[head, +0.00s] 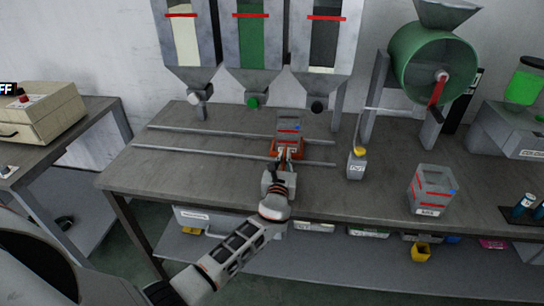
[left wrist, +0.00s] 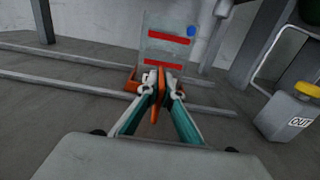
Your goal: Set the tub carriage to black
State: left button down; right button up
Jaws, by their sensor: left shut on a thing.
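The tub carriage (head: 274,151) is an orange base sitting across two rails on the bench. A clear tub (head: 291,121) with red bands and a blue spot stands upright on it. My left gripper (head: 284,160) is shut on the carriage's orange handle; the left wrist view shows the handle (left wrist: 156,107) between the fingertips (left wrist: 161,84). Behind stand three hoppers with a white knob (head: 200,97), a green knob (head: 252,102) and a black knob (head: 317,106). In the head view the tub is between the green and black knobs. My right gripper is out of view.
The rails (head: 190,152) run bare to the left of the carriage. A yellow-capped bottle marked OUT (left wrist: 290,110) stands close to their right end. Another clear tub (head: 433,190) stands on the right, below a green drum (head: 425,60).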

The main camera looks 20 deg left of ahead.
pick_arm(q)
jog(key=d, duration=0.2)
jog(key=w+d+b, duration=0.1)
jog(key=d, duration=0.2)
jog(key=w+d, duration=0.1)
jog(key=d, duration=0.2)
jog(key=shift+d+f+b, duration=0.1)
jog(key=shift+d+b, duration=0.1)
jog(key=shift+b, duration=0.2)
jog(key=shift+d, duration=0.35)
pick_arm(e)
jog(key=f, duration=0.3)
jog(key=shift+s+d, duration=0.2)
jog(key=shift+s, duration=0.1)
pick_arm(q)
jog(key=c, duration=2.4)
grip_release()
jog(key=shift+d, duration=0.1)
jog(key=shift+o, duration=0.8)
jog(key=shift+w, duration=0.1)
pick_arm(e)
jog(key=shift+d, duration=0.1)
pick_arm(q)
jog(key=v, duration=1.2)
